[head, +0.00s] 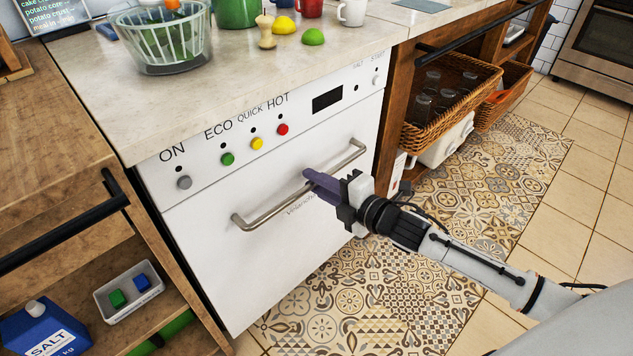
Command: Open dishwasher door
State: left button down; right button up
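The white dishwasher (250,265) stands under the counter with its door closed and upright. Its control strip carries ON, ECO, QUICK and HOT labels. A metal bar handle (270,209) runs across the upper part of the door. My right gripper (314,183) reaches in from the right, with its purple fingers at the right-middle part of the handle. The fingers overlap the bar in the picture. Whether they are closed around it or only beside it I cannot tell. My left gripper is not in view.
The stone counter (110,85) above holds a glass bowl (165,45), a wooden item, fruit and mugs. Wooden shelving with a black handle (70,235) stands left. Wicker baskets (445,110) sit right. The patterned mat (400,285) before the door is clear.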

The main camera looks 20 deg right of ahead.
grip_shut()
